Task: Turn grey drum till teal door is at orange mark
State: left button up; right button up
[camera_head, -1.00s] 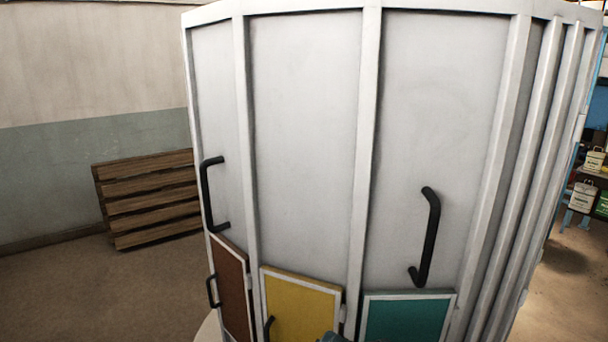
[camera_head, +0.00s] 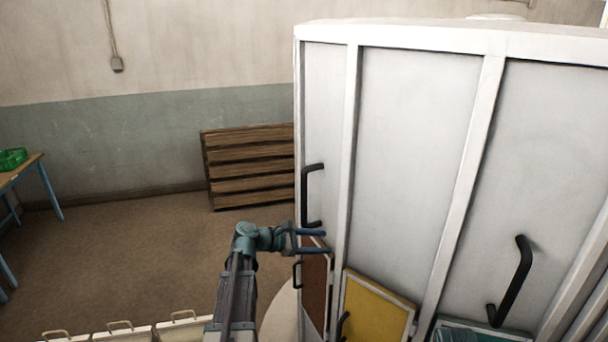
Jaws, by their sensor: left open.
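The grey drum (camera_head: 415,130) fills the right half of the head view, with pale panels and white ribs. It has a black handle (camera_head: 308,195) near its left edge and another black handle (camera_head: 512,282) at the lower right. Low on it are a brown door (camera_head: 315,285), a yellow door (camera_head: 372,312) and, at the bottom edge, part of the teal door (camera_head: 480,335). My left gripper (camera_head: 326,241) is open and empty at the drum's left side, just below the left handle; contact cannot be told. My right gripper and the orange mark are not in view.
A wooden slatted pallet (camera_head: 252,165) leans at the wall behind the drum. A blue-legged table (camera_head: 30,180) with a green crate (camera_head: 12,159) stands far left. The floor between is clear.

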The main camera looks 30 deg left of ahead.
pick_arm(q)
jog(key=s+a+r+n+t+y+p, duration=0.1)
jog(key=a+r+n+t, duration=0.3)
jog(key=a, duration=0.4)
jog(key=s+a+r+n+t+y+p, duration=0.15)
jog(key=a+r+n, duration=0.25)
jog(key=a+r, duration=0.4)
jog(key=f+x, duration=0.1)
jog(key=x, duration=1.3)
jog(key=shift+w+a+h, duration=0.25)
jog(key=shift+h, duration=0.1)
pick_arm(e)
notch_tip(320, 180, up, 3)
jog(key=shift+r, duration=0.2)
pick_arm(q)
grip_shut()
